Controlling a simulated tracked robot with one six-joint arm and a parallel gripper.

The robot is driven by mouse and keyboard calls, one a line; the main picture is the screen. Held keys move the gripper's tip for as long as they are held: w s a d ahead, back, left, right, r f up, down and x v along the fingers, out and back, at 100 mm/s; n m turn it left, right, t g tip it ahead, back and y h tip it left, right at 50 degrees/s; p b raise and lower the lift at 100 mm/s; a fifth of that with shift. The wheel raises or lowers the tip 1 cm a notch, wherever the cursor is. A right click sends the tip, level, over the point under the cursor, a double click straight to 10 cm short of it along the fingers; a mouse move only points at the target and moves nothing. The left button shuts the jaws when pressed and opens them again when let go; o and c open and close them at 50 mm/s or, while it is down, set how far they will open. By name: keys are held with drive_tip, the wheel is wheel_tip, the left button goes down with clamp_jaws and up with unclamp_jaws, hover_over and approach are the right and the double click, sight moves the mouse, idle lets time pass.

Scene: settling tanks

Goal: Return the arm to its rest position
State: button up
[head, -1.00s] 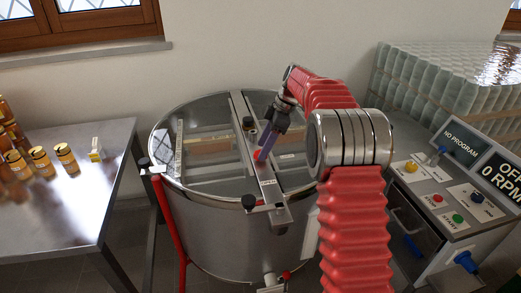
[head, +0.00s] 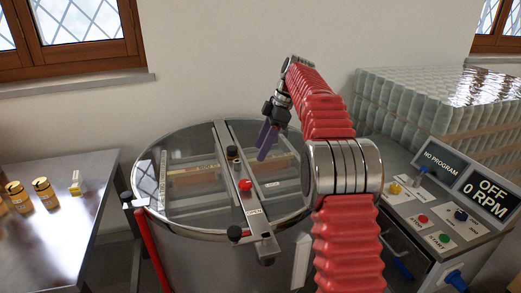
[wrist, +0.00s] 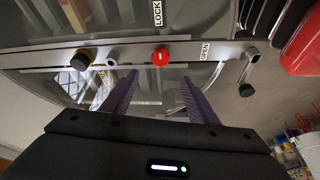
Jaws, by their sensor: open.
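My gripper (head: 266,140) hangs above the clear lid of the round steel tank, behind the red knob in the head view. Its purple fingers point down and are apart, with nothing between them. In the wrist view my gripper (wrist: 160,98) shows both purple fingers spread, with the lid's crossbar beyond them. My arm is bent and raised from the right of the tank.
The steel tank (head: 200,262) has a crossbar with a red knob (head: 245,185), which also shows in the wrist view (wrist: 160,56). A control panel (head: 440,215) reading OFF, 0 RPM stands right. Wrapped jars (head: 400,105) are stacked behind it. A steel table (head: 60,235) with honey jars stands left.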

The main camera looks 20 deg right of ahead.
drive_tip(key=shift+m, duration=0.3)
drive_tip(key=s+d+f+m+h, duration=0.15)
drive_tip(key=s+f+m, duration=0.25)
drive_tip(key=f+m, duration=0.4)
drive_tip(key=s+a+r+m+t+h, duration=0.1)
drive_tip(key=s+a+m+t, duration=0.1)
drive_tip(key=s, duration=1.6)
drive_tip(key=s+a+r+m+t+h, duration=0.2)
drive_tip(key=s+a+m, duration=0.3)
drive_tip(key=s, duration=1.3)
drive_tip(key=shift+a+r+t, duration=0.2)
drive_tip(key=shift+a+t, duration=0.1)
drive_tip(key=shift+a, duration=0.8)
drive_tip(key=shift+s, duration=0.1)
drive_tip(key=shift+c, duration=0.5)
